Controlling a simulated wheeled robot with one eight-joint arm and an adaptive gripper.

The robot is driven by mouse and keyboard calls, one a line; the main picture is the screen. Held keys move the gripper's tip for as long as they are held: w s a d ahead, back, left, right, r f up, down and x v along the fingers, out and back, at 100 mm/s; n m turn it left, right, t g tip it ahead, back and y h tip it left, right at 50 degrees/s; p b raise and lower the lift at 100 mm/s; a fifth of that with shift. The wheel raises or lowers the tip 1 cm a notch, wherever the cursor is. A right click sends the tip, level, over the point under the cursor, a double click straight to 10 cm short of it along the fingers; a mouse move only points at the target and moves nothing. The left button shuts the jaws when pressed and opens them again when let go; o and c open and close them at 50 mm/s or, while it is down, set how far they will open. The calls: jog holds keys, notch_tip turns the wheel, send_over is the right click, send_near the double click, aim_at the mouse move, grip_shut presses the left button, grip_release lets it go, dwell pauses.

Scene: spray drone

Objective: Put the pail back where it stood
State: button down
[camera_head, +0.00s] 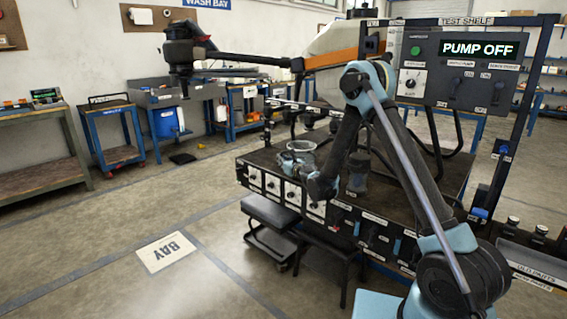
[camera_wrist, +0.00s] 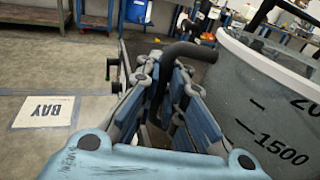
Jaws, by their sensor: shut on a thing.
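The pail (camera_wrist: 262,105) is a translucent grey measuring vessel with a pale rim and black volume marks such as 1500. It fills the right side of the wrist view, and its right part is cut off by the frame. My gripper (camera_wrist: 168,85) is shut on the pail's dark curved handle (camera_wrist: 188,50), with the pail body to the right of the fingers. In the head view, my gripper (camera_head: 290,163) is at the front part of the dark bench, and the pail's round rim (camera_head: 301,145) shows just beyond it. Whether the pail touches the bench is unclear.
The dark bench (camera_head: 262,158) has several labelled knobs along its front. A drone with an orange arm (camera_head: 333,60) spreads above it. A panel (camera_head: 467,72) reads PUMP OFF. A black stool (camera_head: 270,213) stands in front. The floor around the BAY sign (camera_head: 168,251) is clear.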

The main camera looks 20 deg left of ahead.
jog(key=shift+w+d, duration=0.2)
jog(key=shift+d, duration=0.1)
jog(key=c, duration=1.7)
grip_release()
jog(key=shift+f, duration=0.1)
